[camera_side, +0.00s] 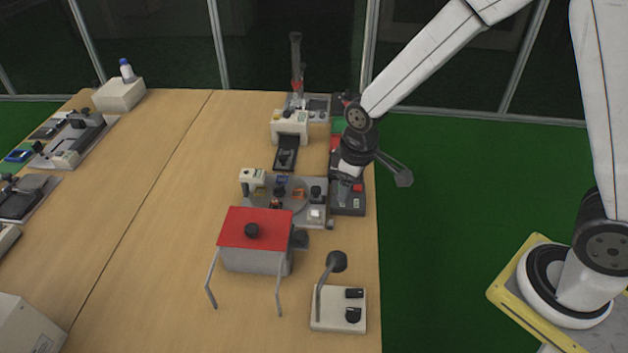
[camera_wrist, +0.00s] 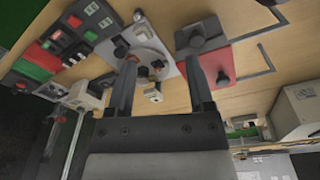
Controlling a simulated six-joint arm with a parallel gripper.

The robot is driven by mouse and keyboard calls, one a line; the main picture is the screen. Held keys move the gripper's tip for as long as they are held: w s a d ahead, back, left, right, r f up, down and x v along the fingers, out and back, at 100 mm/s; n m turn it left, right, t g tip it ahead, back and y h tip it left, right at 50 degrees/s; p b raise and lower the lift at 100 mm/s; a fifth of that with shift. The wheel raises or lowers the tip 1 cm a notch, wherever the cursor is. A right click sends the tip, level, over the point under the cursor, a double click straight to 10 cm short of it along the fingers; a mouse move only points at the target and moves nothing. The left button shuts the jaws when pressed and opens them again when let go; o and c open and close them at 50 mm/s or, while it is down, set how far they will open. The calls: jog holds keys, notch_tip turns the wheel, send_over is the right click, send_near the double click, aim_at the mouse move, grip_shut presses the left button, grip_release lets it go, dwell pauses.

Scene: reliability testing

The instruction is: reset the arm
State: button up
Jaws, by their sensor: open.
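My gripper (camera_side: 343,187) is at the right edge of the wooden table in the side view, above a dark device with red buttons (camera_side: 350,205). Its fingertips are small and partly hard to make out there. In the wrist view my gripper (camera_wrist: 162,62) shows two dark fingers spread well apart, with nothing between them. Past the fingers, the wrist view shows a grey plate with a round disc (camera_wrist: 140,48) and a red-topped box (camera_wrist: 218,64) with a black knob. My arm reaches in from the upper right of the side view.
The disc fixture (camera_side: 316,203) lies close by. A white base with a bent lamp-like arm (camera_side: 333,317) is at the front. A white device (camera_side: 290,127) stands behind. The table's middle (camera_side: 150,200) is clear.

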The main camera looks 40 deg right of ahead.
jog(key=s+d+r+m, duration=0.2)
jog(key=s+d, duration=0.1)
jog(key=s, duration=0.2)
jog(key=s+d+r+m+t, duration=0.1)
jog(key=s+d+r+m, duration=0.1)
jog(key=s+d, duration=0.2)
jog(key=shift+s+r+m, duration=0.15)
jog(key=shift+s+m, duration=0.15)
jog(key=shift+s, duration=0.45)
jog(key=shift+w, duration=0.1)
